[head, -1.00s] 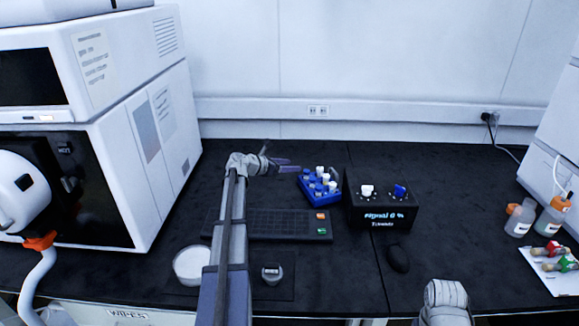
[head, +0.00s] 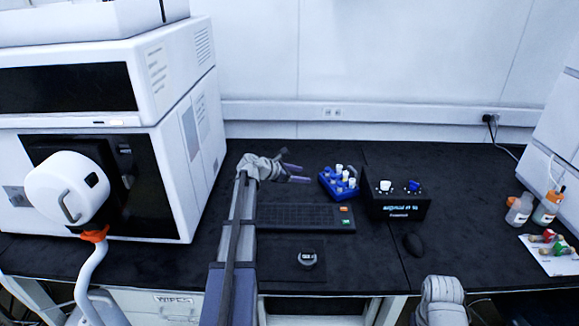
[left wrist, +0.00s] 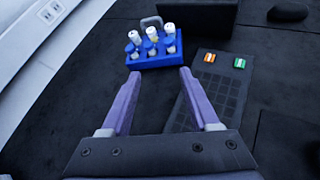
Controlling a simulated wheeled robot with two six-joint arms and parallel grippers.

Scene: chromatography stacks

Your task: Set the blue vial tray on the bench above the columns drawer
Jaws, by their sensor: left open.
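The blue vial tray (head: 347,195) stands on the black bench with several white- and blue-capped vials in it, left of a black control box. In the left wrist view the tray (left wrist: 157,63) shows its grey handle on the far side. My left gripper (head: 304,173) is open and empty, just left of the tray. In the left wrist view its purple fingers (left wrist: 160,74) point at the tray's near side, with the tray beyond the tips. A drawer labelled WIPES (head: 174,300) shows under the bench. I cannot read a columns label. My right gripper is out of view.
A black keypad (head: 300,216) lies in front of the tray. The control box (head: 400,207) and a mouse (head: 413,244) are to the right. A large white instrument (head: 185,140) fills the left. Bottles (head: 519,208) stand far right. The bench front right of centre is clear.

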